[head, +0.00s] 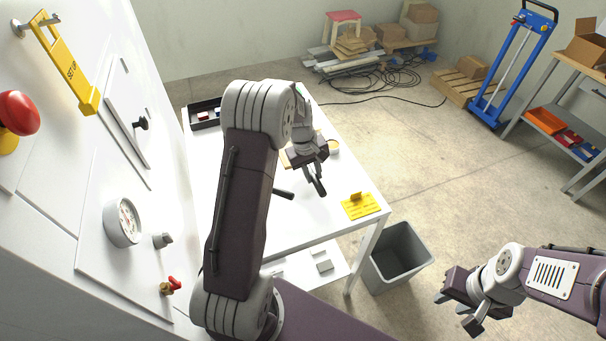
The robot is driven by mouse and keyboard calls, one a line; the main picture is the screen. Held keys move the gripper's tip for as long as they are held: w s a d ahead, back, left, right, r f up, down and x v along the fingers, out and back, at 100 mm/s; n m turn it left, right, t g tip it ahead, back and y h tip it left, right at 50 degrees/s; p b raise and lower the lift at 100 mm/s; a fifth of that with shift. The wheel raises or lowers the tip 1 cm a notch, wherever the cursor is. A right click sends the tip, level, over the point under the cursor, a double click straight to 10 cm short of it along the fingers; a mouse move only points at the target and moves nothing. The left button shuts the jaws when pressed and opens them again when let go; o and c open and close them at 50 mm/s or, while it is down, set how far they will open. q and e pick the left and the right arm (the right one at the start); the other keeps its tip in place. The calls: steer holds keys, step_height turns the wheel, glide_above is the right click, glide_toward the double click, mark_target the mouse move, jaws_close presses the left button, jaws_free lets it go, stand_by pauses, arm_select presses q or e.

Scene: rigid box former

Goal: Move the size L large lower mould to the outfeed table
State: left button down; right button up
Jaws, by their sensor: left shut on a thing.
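My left gripper (317,186) is over the white outfeed table (340,211), with its fingers pointing down. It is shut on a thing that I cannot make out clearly. A tan piece (287,159) shows beside and partly behind this gripper; whether it is held or lies on the table I cannot tell. I cannot identify the size L large lower mould for certain; my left arm hides much of the table. My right gripper (457,311) is open and empty at the lower right, over the floor and away from the table.
A yellow plate (360,206) lies at the table's near right corner. A grey bin (399,257) stands beside the table. The white machine panel (85,190) with gauge and knobs is at left.

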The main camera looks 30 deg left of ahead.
mark_target(310, 187)
arm_select(q)
steer(key=shift+w+a+f, duration=0.2)
steer(key=shift+a+f, duration=0.1)
steer(key=shift+a, duration=0.25)
steer(key=shift+w+a+f, duration=0.2)
steer(key=shift+a+f, duration=0.1)
steer(key=shift+a, duration=0.25)
steer(key=shift+s+d, duration=0.3)
steer(key=f, duration=0.4)
steer(key=shift+w+a+p, duration=0.25)
steer(key=shift+p, duration=0.15)
steer(key=shift+s+d, duration=0.15)
steer(key=shift+d, duration=0.05)
steer(key=c, duration=1.5)
jaws_free()
steer(key=shift+c, duration=0.2)
step_height(310, 187, up, 12)
steer(key=s+a, duration=0.2)
steer(key=s+d+f+m, duration=0.1)
steer(key=s+d+m, duration=0.4)
steer(key=s, duration=0.4)
steer(key=s+d+f+m+y, duration=0.1)
steer(key=s+d+f+m, duration=0.1)
steer(key=s+d+m, duration=0.2)
steer(key=s+d, duration=0.3)
steer(key=s, duration=0.2)
steer(key=shift+s+f+m+b, duration=0.2)
steer(key=shift+s+m+b, duration=0.15)
steer(key=shift+m, duration=0.05)
